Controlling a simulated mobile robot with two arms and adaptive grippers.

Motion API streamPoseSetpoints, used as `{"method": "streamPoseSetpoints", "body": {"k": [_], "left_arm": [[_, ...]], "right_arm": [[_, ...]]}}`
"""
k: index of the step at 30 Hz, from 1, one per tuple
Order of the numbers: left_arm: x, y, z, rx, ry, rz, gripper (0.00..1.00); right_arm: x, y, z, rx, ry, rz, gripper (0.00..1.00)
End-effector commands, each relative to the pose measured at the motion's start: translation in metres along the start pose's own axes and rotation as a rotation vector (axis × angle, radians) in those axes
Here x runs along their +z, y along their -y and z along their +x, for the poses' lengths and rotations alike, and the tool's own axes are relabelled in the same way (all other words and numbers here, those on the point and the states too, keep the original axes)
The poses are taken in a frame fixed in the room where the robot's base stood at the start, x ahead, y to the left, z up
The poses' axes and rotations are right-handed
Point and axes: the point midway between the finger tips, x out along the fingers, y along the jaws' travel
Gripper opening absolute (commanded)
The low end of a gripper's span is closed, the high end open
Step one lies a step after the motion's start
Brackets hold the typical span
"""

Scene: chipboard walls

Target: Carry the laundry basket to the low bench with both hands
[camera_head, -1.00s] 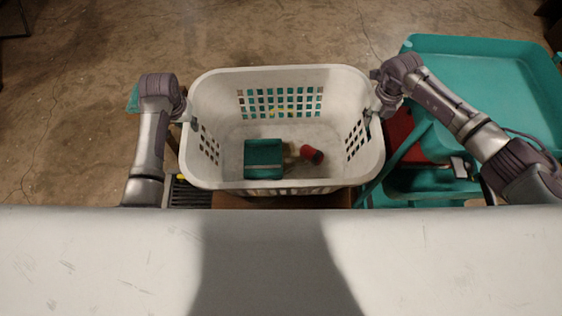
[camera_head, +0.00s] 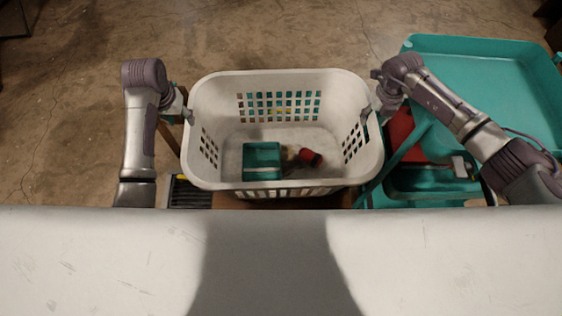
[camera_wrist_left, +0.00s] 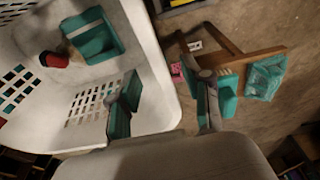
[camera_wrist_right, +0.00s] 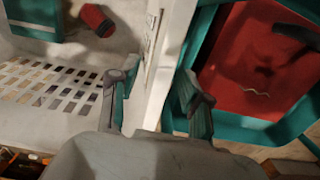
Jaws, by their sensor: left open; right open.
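The white laundry basket (camera_head: 335,85) stands upright ahead of me, with a teal box (camera_head: 262,160) and a red item (camera_head: 310,158) inside. My left gripper (camera_head: 186,115) is at its left rim. In the left wrist view the open fingers (camera_wrist_left: 165,103) straddle the basket wall, one inside and one outside. My right gripper (camera_head: 371,110) is at the right rim. In the right wrist view its open fingers (camera_wrist_right: 157,100) also stand either side of the wall. Neither is closed on it. I cannot identify the low bench for certain.
A teal cart (camera_head: 490,60) with a raised tray stands close on the right, with a red thing (camera_head: 400,135) beside the basket. A wooden frame (camera_wrist_left: 240,57) and a teal bag-like thing (camera_wrist_left: 265,77) lie outside the left wall. The concrete floor beyond the basket is clear.

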Motion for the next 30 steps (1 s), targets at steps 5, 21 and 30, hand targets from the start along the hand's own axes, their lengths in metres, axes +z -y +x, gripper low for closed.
{"method": "streamPoseSetpoints", "body": {"k": [5,21,30], "left_arm": [[0.002,0.001,-0.013,0.001,-0.003,-0.001,0.49],[0.002,0.001,-0.019,0.002,-0.003,-0.001,0.49],[0.001,0.001,-0.021,0.002,-0.003,-0.001,0.49]], "right_arm": [[-0.021,-0.002,0.026,-0.011,-0.048,-0.009,0.48],[-0.011,-0.004,-0.047,-0.008,-0.009,-0.004,0.48],[-0.007,-0.005,-0.083,-0.008,0.008,-0.002,0.48]]}}
